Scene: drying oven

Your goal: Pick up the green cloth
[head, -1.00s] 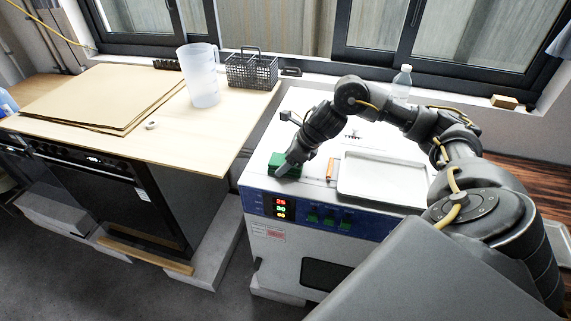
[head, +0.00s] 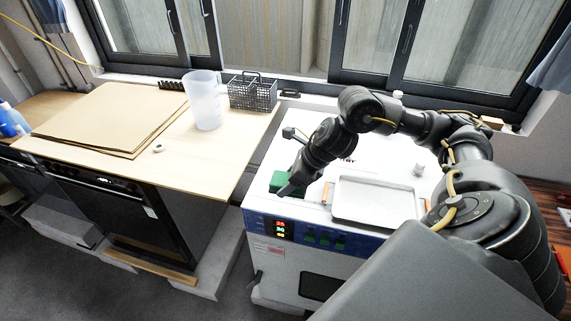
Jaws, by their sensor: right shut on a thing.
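The green cloth (head: 279,181) is a small folded block at the front left corner of the white drying oven's top (head: 309,207). My right gripper (head: 287,190) reaches down to it from the right and is shut on it. The fingers and wrist hide part of the cloth, and I cannot tell whether it is clear of the oven top. My left gripper is not in view.
A white tray (head: 335,214) lies on the oven top right of the gripper, with an orange-handled tool (head: 325,194) beside it. The wooden counter (head: 222,181) at left holds cardboard sheets (head: 95,112), a plastic jug (head: 206,104) and a wire basket (head: 252,93).

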